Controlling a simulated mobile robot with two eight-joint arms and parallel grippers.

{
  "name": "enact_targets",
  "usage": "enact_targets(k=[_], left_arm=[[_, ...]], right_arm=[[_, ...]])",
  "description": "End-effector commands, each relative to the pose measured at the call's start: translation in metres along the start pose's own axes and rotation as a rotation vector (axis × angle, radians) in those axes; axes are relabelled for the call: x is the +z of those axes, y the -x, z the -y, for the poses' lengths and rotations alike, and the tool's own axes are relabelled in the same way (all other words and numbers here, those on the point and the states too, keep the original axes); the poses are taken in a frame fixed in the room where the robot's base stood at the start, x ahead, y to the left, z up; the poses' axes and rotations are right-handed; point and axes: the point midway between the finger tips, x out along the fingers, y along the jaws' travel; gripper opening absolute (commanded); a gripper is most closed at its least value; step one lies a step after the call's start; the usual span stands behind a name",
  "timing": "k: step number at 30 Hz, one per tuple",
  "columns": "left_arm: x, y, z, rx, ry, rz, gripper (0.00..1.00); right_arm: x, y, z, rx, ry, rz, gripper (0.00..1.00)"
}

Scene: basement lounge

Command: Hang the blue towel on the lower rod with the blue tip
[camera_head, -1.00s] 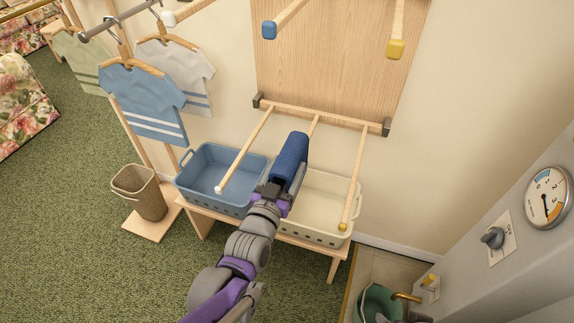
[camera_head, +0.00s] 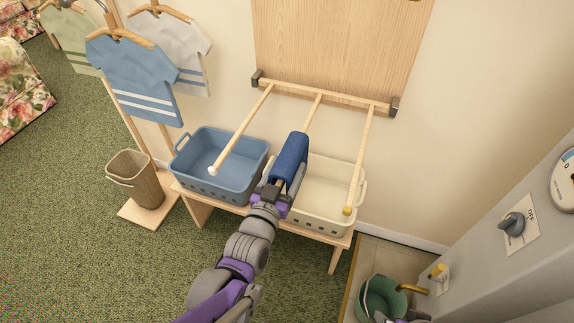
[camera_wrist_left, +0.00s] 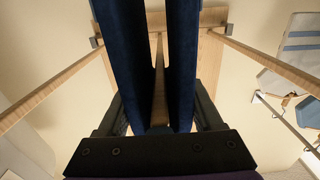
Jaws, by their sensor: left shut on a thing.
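The blue towel (camera_head: 290,159) is a dark blue bundle at my left gripper (camera_head: 273,190), which is shut on it. It lies along the middle lower rod (camera_head: 312,112). In the left wrist view the towel (camera_wrist_left: 183,65) shows as two dark blue strips on either side of that rod (camera_wrist_left: 159,75), and the left gripper (camera_wrist_left: 160,122) has a finger at each outer side. A bluish tip (camera_wrist_left: 160,130) shows at the rod's near end. Whether the towel's weight rests on the rod is hidden.
A white-tipped rod (camera_head: 238,132) and a yellow-tipped rod (camera_head: 361,160) flank the middle one. A blue basket (camera_head: 189,175) and a cream basket (camera_head: 330,222) stand on a bench below. Shirts (camera_head: 135,75) hang at left. A control panel (camera_head: 515,225) stands at right.

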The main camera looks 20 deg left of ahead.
Motion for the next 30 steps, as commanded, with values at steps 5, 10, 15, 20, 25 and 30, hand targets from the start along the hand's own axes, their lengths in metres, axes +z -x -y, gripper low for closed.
enact_targets(k=[5,10,15,20,25,30], left_arm=[[0.0058,-0.0002,-0.0001,0.000,0.000,-0.001,0.00],[0.0062,-0.0001,0.0000,0.000,0.000,-0.001,0.00],[0.0060,-0.0001,0.0000,0.000,0.000,-0.001,0.69],[0.0061,-0.0001,0.0000,0.000,0.000,-0.001,0.98],[0.0062,-0.0001,0.0000,0.000,0.000,-0.001,1.00],[0.0059,0.0054,0.0000,0.000,0.000,0.000,1.00]], right_arm=[[0.0015,-0.0051,0.0000,0.000,0.000,0.002,1.00],[0.0016,-0.0054,0.0000,0.000,0.000,0.002,1.00],[0.0015,-0.0052,0.0000,0.000,0.000,0.002,1.00],[0.0016,-0.0052,0.0000,0.000,0.000,0.002,1.00],[0.0016,-0.0052,0.0000,0.000,0.000,0.002,1.00],[0.0012,-0.0038,0.0000,0.000,0.000,0.001,1.00]])
